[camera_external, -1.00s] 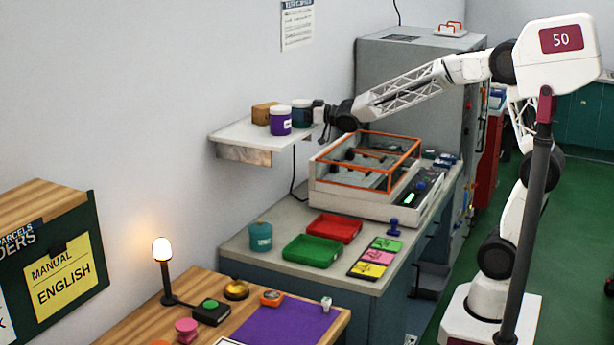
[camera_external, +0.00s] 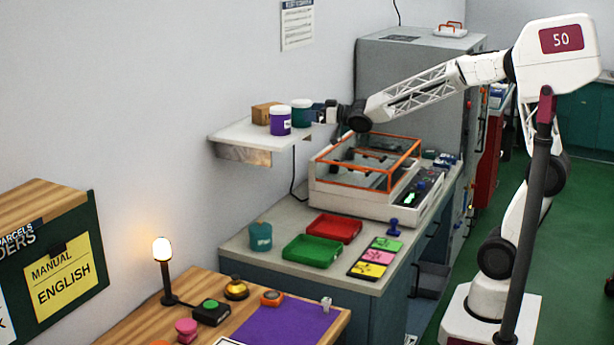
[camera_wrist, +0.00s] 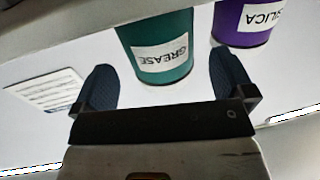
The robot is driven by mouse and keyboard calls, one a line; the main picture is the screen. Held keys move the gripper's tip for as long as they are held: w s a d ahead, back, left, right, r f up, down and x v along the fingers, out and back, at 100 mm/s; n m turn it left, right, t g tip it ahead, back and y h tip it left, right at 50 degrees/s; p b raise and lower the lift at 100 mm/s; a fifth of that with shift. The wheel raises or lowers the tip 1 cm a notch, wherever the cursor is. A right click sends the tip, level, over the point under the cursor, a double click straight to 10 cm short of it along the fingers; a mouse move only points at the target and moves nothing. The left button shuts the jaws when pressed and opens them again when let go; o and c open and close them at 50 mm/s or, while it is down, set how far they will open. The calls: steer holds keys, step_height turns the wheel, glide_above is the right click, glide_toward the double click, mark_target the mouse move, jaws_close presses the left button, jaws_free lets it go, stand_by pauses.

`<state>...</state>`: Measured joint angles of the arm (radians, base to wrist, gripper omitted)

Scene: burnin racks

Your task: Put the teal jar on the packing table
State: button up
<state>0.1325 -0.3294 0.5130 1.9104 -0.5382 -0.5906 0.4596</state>
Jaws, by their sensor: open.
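The teal jar (camera_external: 302,117) has a white lid and stands upright on the wall shelf (camera_external: 228,138). In the wrist view the teal jar (camera_wrist: 160,45) carries a label reading GREASE. My gripper (camera_external: 320,113) is just right of the jar at shelf height. In the wrist view my gripper (camera_wrist: 160,65) is open, with one dark finger on each side of the jar's line; I cannot tell whether the fingertips overlap the jar. The wooden table (camera_external: 205,282) in the foreground has a purple mat (camera_external: 287,322); it may be the packing table.
A purple jar (camera_external: 280,121) labelled SILICA (camera_wrist: 262,18) stands close beside the teal jar. A brown box (camera_external: 264,113) is behind it. Below are an orange-framed machine (camera_external: 365,175), red (camera_external: 334,228) and green (camera_external: 311,250) trays, and another teal container (camera_external: 260,237). A lit lamp (camera_external: 162,252) stands on the wooden table.

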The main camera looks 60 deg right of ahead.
steer(key=s+d, duration=0.1)
steer(key=s, duration=0.6)
steer(key=shift+s, duration=0.15)
stand_by(0.6)
steer(key=s+a+f+g+h, duration=0.1)
steer(key=s+f+g, duration=0.4)
steer(key=s, duration=0.7)
steer(key=s+a+f+m+g+h, duration=0.1)
steer(key=s+f+g, duration=0.4)
steer(key=s, duration=0.7)
steer(key=s+a+f+m+g, duration=0.1)
steer(key=s+a+f+g, duration=0.2)
steer(key=s, duration=0.9)
step_height(320, 180, down, 3)
steer(key=shift+s+a+r+g+h, duration=0.15)
steer(key=shift+s+g+h, duration=0.25)
steer(key=shift+g, duration=0.7)
steer(key=shift+w, duration=0.15)
